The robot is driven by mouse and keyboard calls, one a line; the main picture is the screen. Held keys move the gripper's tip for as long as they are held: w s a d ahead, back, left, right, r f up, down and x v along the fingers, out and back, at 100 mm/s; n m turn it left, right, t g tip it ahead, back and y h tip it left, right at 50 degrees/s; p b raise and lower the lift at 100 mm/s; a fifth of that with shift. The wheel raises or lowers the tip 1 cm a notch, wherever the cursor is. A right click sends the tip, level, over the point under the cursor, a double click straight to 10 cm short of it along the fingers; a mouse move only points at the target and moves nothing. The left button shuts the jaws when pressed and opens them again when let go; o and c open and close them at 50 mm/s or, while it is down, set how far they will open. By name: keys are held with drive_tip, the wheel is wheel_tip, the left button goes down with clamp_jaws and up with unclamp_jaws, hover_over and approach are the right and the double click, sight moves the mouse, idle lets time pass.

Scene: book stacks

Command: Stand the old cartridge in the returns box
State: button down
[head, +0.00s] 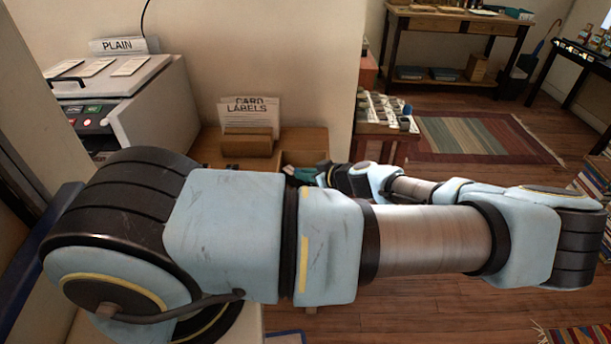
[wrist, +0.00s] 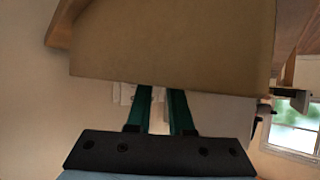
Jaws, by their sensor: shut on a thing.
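My gripper's dark green fingers (wrist: 162,110) stand a little apart in the wrist view. A broad, plain tan block (wrist: 172,40) lies across their tips, roughly centred on them; I take it for the old cartridge in my grip. The contact itself is hidden behind it. In the head view my gripper (head: 302,173) shows only as a small green piece beyond my arm, at the front of a wooden box (head: 305,133) with an open compartment. No returns label is readable, so I cannot tell whether this is the returns box.
A brown block (head: 247,142) stands before a "CARD LABELS" sign (head: 250,108). A grey machine (head: 155,105) with a "PLAIN" sign (head: 118,45) is at the left. A small table (head: 385,130) holds several small items. Open floor and a striped rug (head: 480,138) lie to the right.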

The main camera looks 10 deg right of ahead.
drive_tip(key=shift+f, duration=0.1)
drive_tip(key=c, duration=0.8)
unclamp_jaws()
drive_tip(key=shift+r, duration=0.2)
drive_tip(key=shift+s+d, duration=0.25)
drive_tip(key=b+v, duration=0.4)
drive_tip(key=v, duration=0.7)
drive_tip(key=shift+r, duration=0.2)
drive_tip(key=shift+s, duration=0.15)
